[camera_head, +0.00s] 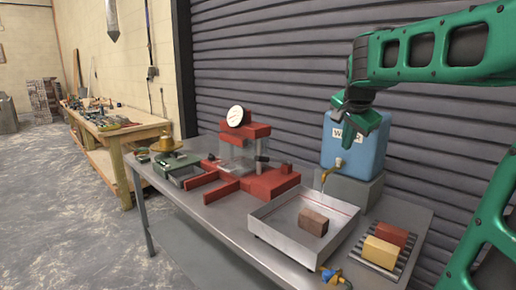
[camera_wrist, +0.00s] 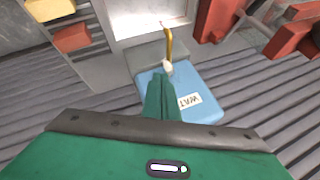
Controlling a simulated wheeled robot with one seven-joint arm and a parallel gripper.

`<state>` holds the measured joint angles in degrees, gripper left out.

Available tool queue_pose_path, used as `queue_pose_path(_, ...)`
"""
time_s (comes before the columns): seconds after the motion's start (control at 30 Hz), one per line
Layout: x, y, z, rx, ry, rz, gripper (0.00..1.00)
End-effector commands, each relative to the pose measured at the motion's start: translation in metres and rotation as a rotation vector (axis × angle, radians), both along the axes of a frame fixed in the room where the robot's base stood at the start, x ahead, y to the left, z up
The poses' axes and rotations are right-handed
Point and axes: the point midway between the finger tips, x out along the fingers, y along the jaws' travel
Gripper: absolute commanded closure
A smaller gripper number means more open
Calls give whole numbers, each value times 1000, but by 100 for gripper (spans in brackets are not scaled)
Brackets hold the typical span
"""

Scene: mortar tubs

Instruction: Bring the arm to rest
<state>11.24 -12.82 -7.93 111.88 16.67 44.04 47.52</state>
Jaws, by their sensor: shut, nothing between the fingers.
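My gripper (camera_head: 349,137) is shut and empty, held in the air in front of the blue water container. Its closed fingers (camera_wrist: 160,97) point toward the container in the wrist view. My green arm reaches in from the right side of the head view. The blue container (camera_head: 368,154) with a white label stands on a grey block (camera_head: 352,188). It also shows in the wrist view (camera_wrist: 207,103). Its brass tap (camera_head: 333,170) hangs over the metal tray, with a thin stream below it.
A dark brown brick (camera_head: 313,222) lies in the metal tray (camera_head: 275,238). A yellow brick (camera_head: 380,252) and a red brick (camera_head: 391,234) lie on a slatted rack at right. A red press (camera_head: 262,184) with a gauge stands left. A wooden bench (camera_head: 130,133) is farther back.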

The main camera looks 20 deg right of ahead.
Motion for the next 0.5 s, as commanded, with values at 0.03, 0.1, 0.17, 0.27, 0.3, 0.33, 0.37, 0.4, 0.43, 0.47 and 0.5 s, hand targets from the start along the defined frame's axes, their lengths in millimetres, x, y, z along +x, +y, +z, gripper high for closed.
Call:
queue_pose_path(0.03,0,0,0,0,0,0,100)
queue_pose_path(0.1,-1,0,-1,0,3,2,100)
queue_pose_path(0.17,-6,2,-6,0,18,15,100)
queue_pose_path(0.27,-28,9,-26,0,84,70,100)
queue_pose_path(0.3,-42,13,-39,0,124,109,100)
queue_pose_path(0.33,-53,17,-49,1,158,141,100)
queue_pose_path(0.37,-67,22,-61,4,196,178,100)
queue_pose_path(0.4,-85,30,-77,9,247,234,100)
queue_pose_path(0.43,-100,36,-90,15,285,277,100)
queue_pose_path(0.47,-115,42,-102,20,322,322,100)
queue_pose_path(0.5,-134,50,-117,31,369,381,100)
